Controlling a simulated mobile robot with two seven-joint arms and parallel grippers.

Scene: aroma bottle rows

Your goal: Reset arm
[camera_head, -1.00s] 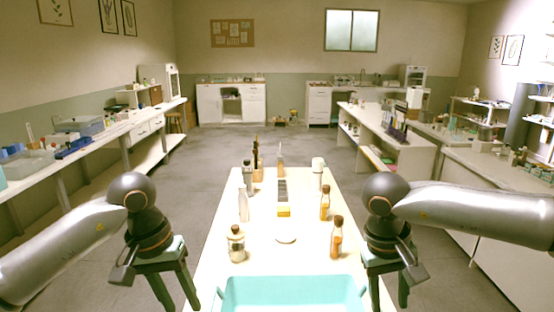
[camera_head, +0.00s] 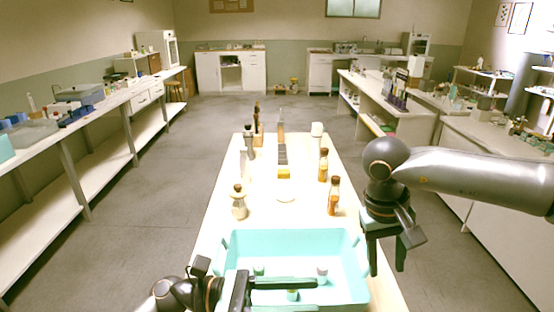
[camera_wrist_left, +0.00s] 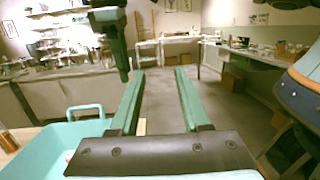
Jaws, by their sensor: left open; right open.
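My left gripper (camera_head: 316,295) reaches in low from the left, over the near part of the teal tub (camera_head: 345,237). Its fingers point right, apart and empty; they also show parted in the left wrist view (camera_wrist_left: 160,72). My right gripper (camera_head: 387,266) hangs fingers down beside the tub's right edge, open and empty. A dark green finger (camera_wrist_left: 120,60), likely of my right gripper, shows at the upper left of the wrist view. Small capped bottles (camera_head: 322,274) are inside the tub, partly hidden by the left gripper.
On the narrow table stand amber bottles (camera_head: 333,197), a clear jar (camera_head: 239,204), a white cup (camera_head: 317,130) and several dark bottles (camera_head: 249,143) at the back left. Side benches (camera_head: 105,107) flank open floor.

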